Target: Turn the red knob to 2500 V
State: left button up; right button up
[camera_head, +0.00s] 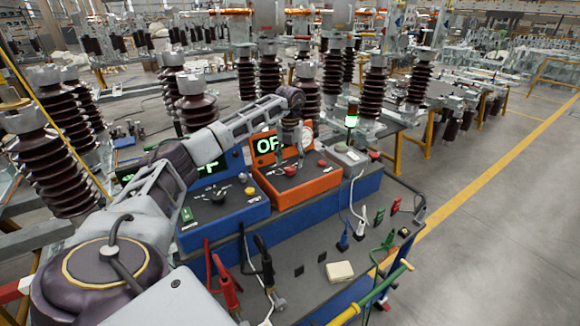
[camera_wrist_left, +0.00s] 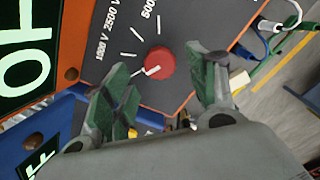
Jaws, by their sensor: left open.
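The red knob (camera_wrist_left: 161,62) sits on the dark sloped panel of the orange tester (camera_head: 297,186). In the left wrist view its white pointer mark is at its lower left, and the printed 2500 V and 500-something labels lie above it. My left gripper (camera_head: 298,141) is over the orange tester. In the wrist view the left gripper (camera_wrist_left: 162,68) is open, with one green-padded finger on each side of the knob and gaps to it. In the head view the gripper partly covers the panel. My right gripper is not in view.
A blue tester (camera_head: 222,208) stands left of the orange one, with a yellow knob. Cables and clips lie on the grey cart top (camera_head: 300,250). Brown insulators stand behind.

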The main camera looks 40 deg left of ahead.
aim_at(290, 168)
pick_arm(q)
jog(key=shift+f, duration=1.85)
jog(key=shift+c, duration=0.2)
jog(key=c, duration=1)
